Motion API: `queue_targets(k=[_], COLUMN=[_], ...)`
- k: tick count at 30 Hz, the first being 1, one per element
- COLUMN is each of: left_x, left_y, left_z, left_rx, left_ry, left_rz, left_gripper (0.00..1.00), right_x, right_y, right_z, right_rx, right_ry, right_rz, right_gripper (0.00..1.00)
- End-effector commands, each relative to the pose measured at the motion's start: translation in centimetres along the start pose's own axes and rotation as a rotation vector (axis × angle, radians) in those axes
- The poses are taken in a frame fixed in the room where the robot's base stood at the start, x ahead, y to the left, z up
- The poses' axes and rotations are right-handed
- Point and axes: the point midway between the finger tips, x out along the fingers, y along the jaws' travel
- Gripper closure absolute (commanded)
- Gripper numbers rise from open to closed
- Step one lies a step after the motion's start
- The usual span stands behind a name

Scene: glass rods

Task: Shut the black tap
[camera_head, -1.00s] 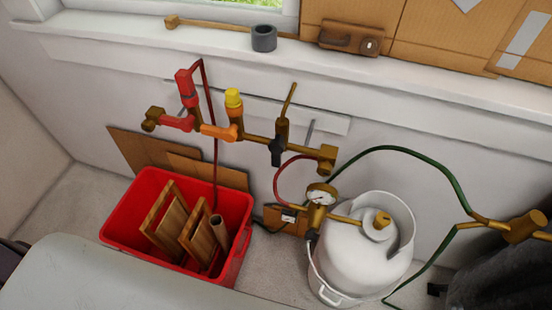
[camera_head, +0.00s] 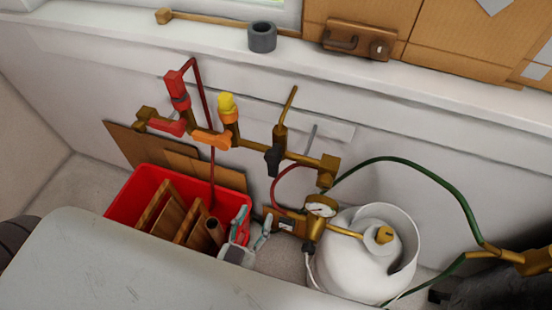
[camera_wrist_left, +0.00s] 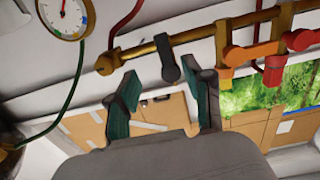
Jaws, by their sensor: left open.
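The black tap (camera_head: 273,160) is a dark lever hanging down from the brass pipe (camera_head: 253,146) on the white wall. It also shows in the left wrist view (camera_wrist_left: 168,60), where the scene is turned over. My left gripper (camera_head: 253,221) is open and empty, below the black tap and by the right rim of the red bin. In the left wrist view its two teal-lined fingers (camera_wrist_left: 160,74) stand apart, with the black tap seen beyond and between their tips. They look apart from the tap. My right gripper is not in view.
Orange (camera_head: 211,138) and red (camera_head: 165,127) taps sit left on the same pipe. A gauge (camera_head: 321,206) and white gas cylinder (camera_head: 362,260) stand below right, with a green hose (camera_head: 440,180). The red bin (camera_head: 130,200) holds wooden boards. A windowsill (camera_head: 210,40) runs above.

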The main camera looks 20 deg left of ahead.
Motion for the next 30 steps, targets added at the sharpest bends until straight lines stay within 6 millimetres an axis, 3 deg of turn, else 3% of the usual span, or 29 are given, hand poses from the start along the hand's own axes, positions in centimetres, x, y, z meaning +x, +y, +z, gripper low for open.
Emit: queue_targets(k=[3,8,21,30], left_x=[0.3,2.3,11.3,13.7], left_y=[-0.3,-0.4,-0.5,-0.5], left_z=[-1.5,-1.7,-2.0,-1.8], left_rx=[-0.003,-0.003,-0.003,-0.002], left_ry=[0.030,0.034,0.032,0.028], left_rz=[-0.015,-0.016,-0.015,-0.014], left_gripper=[0.49,0.49,0.49,0.49], right_x=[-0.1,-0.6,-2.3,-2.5], right_y=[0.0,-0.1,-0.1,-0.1], right_z=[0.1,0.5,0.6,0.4], right_rx=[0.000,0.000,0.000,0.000], right_ry=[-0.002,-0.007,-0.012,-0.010], right_rz=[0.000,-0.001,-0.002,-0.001], right_gripper=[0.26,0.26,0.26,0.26])
